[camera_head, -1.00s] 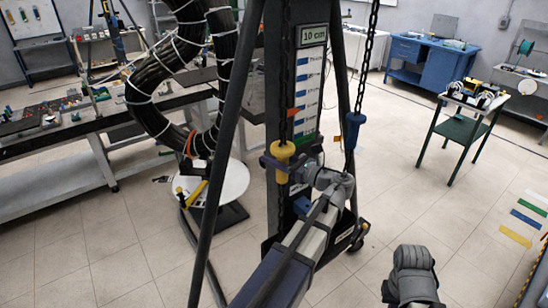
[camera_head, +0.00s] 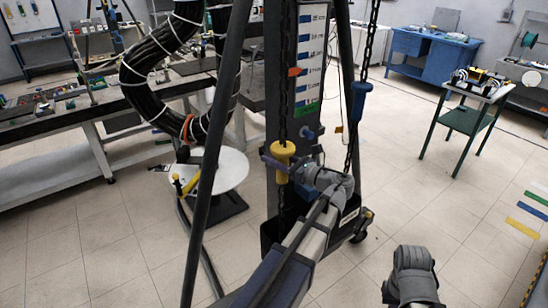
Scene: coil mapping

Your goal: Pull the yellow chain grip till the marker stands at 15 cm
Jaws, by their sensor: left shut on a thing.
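The yellow chain grip (camera_head: 283,150) hangs on a dark chain in front of the dark upright column. My left gripper (camera_head: 282,168) is shut around it from the right and hides part of it. A blue chain grip (camera_head: 361,97) hangs on a second chain to the right. A part of my right arm shows at the lower right, but its gripper does not.
Dark stand legs (camera_head: 215,140) frame the column, with a wheeled base below. A thick black cable coil (camera_head: 150,85) hangs at the left above a round white plate (camera_head: 215,172). A green side table (camera_head: 466,118) stands at the right. The floor between is clear.

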